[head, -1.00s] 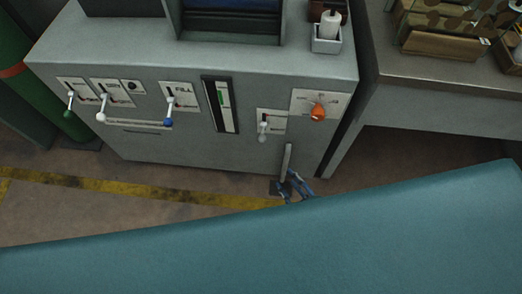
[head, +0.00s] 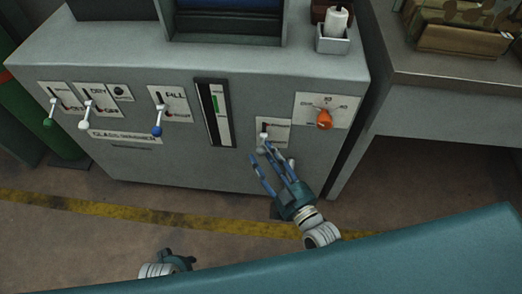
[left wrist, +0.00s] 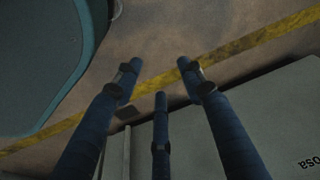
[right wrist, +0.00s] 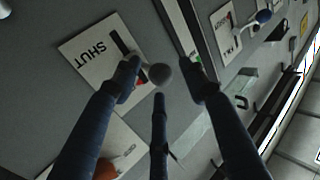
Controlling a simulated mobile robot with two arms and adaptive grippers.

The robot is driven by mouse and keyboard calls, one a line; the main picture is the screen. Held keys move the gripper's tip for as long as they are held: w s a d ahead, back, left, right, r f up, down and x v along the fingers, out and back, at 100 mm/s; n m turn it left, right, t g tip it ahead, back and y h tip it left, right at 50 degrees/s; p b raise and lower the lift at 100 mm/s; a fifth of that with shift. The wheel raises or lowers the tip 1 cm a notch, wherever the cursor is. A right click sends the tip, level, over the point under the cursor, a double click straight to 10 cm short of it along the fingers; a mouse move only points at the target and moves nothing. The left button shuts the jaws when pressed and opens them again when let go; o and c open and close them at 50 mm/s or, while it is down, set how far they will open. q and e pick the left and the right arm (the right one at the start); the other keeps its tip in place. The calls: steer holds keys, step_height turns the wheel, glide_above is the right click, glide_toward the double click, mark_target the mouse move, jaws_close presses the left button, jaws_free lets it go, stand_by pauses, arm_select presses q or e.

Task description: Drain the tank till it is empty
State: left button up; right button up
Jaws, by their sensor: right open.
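A grey cabinet (head: 175,60) carries a gauge (head: 213,112) with a short green bar in its upper part. My right gripper (head: 262,167) is open in front of that lever. In the right wrist view the round knob (right wrist: 160,74) lies between the open fingertips, beside a plate marked SHUT (right wrist: 88,66); contact cannot be told. My left gripper (left wrist: 155,78) is open and empty above the floor.
To the left on the cabinet are a blue-knobbed lever (head: 157,131), a white-knobbed lever (head: 84,125) and a green-knobbed lever (head: 48,122). An orange dial (head: 324,119) is right of the gripper. A side table (head: 440,90) stands at the right.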

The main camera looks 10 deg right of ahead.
mark_target(261, 150)
arm_select(q)
steer(key=shift+w+r, duration=0.25)
steer(key=shift+r, duration=0.35)
arm_select(e)
steer(key=shift+x, duration=1.5)
steer(key=shift+c, duration=0.5)
jaws_close()
steer(key=shift+f, duration=0.1)
